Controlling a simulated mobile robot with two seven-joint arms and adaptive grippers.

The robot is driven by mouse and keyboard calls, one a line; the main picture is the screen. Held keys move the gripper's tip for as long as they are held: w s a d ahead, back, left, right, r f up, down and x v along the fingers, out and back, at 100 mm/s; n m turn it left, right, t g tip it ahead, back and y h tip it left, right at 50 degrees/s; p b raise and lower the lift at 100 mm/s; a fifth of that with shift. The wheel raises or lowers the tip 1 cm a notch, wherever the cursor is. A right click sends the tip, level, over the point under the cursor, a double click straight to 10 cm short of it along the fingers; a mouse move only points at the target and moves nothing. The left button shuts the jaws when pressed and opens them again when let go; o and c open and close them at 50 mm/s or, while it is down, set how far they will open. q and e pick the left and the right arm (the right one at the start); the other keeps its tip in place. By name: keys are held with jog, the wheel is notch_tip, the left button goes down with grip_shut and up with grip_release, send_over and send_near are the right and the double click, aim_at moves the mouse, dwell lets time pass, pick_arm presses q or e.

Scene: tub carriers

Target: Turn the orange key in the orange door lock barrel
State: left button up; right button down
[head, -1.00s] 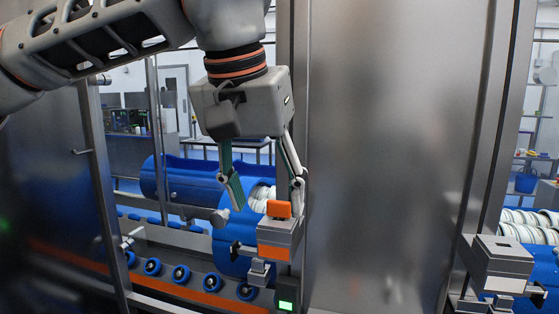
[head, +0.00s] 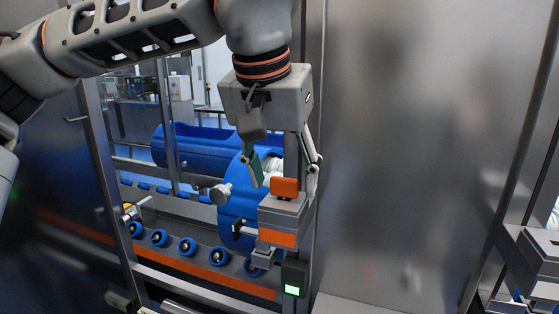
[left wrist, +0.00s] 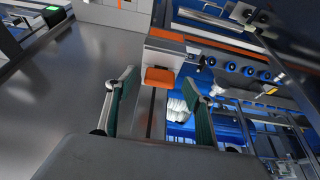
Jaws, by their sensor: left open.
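The orange key (head: 285,187) stands up from the top of a grey lock block (head: 286,212) with an orange front band, at the edge of the steel door frame. My left gripper (head: 284,174) hangs above it, open, with one finger on each side of the key. In the left wrist view the key (left wrist: 159,79) lies between and just beyond the two open fingers (left wrist: 160,88), with gaps on both sides. I cannot tell from these views whether a finger touches it. The lock barrel itself is not clearly distinguishable. My right gripper is out of view.
A steel panel (head: 410,150) fills the space right of the lock. A blue tub (head: 237,205) and a roller rail (head: 187,245) lie behind the opening on the left. A green-lit box (head: 292,290) sits below the lock. Another grey block (head: 535,245) is at the right edge.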

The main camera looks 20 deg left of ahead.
pick_arm(q)
jog(key=shift+w+f, duration=0.2)
jog(key=shift+f, duration=0.2)
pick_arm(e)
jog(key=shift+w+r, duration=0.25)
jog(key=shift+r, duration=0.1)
pick_arm(q)
jog(key=c, duration=1.3)
jog(key=shift+o, duration=0.2)
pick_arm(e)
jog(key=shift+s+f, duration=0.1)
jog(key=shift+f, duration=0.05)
